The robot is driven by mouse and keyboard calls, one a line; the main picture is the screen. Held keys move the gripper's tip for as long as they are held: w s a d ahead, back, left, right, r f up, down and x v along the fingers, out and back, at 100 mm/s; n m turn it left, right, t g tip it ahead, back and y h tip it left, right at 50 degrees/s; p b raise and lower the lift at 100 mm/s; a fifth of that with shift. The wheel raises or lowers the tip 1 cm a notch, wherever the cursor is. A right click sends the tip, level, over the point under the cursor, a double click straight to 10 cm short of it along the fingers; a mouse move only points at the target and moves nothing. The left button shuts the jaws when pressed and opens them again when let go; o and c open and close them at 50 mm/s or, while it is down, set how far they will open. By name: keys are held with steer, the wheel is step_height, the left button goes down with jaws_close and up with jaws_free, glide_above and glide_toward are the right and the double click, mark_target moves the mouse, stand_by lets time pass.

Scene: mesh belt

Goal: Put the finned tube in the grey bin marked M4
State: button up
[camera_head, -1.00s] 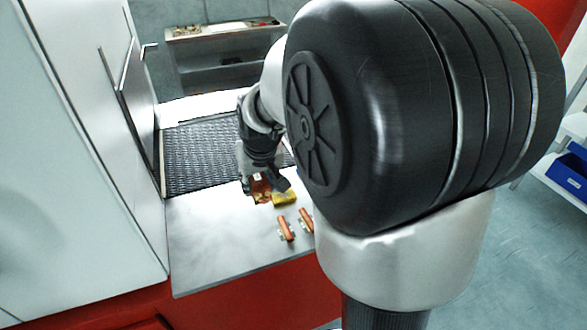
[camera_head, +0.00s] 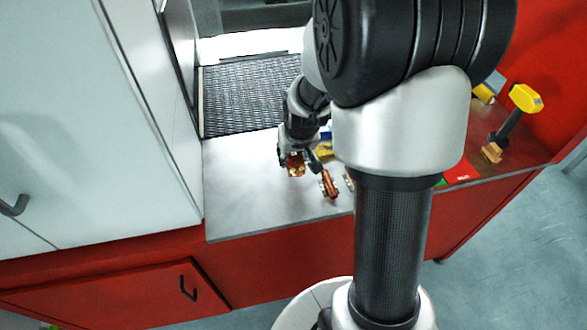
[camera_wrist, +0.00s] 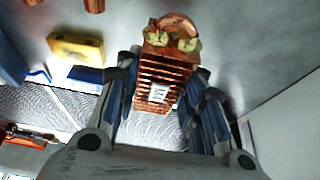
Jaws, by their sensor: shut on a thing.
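The finned tube (camera_wrist: 165,72) is copper coloured, with stacked fins, a small white label and brassy fittings at one end. In the wrist view it sits between the two fingers of my gripper (camera_wrist: 162,92), which is shut on it. In the head view my gripper (camera_head: 297,150) is over the bare metal surface, with the finned tube (camera_head: 296,166) at its fingertips. I cannot tell how far it is above the surface. No grey bin marked M4 shows.
A second copper piece (camera_head: 329,184) and a yellow block (camera_head: 324,150) lie right of my gripper. A black mesh belt (camera_head: 245,95) lies behind. White cabinets stand at left. A yellow-headed tool (camera_head: 525,98) and a red card (camera_head: 462,172) are at right. The metal surface (camera_head: 240,190) is free at left.

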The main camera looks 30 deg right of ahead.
step_height(320, 180, down, 5)
steer(key=shift+w+f+b, duration=0.1)
steer(key=shift+b, duration=0.75)
steer(key=shift+r, duration=0.2)
steer(key=shift+f, duration=0.1)
steer(key=o, duration=0.8)
steer(key=shift+f, duration=0.15)
steer(key=o, duration=0.5)
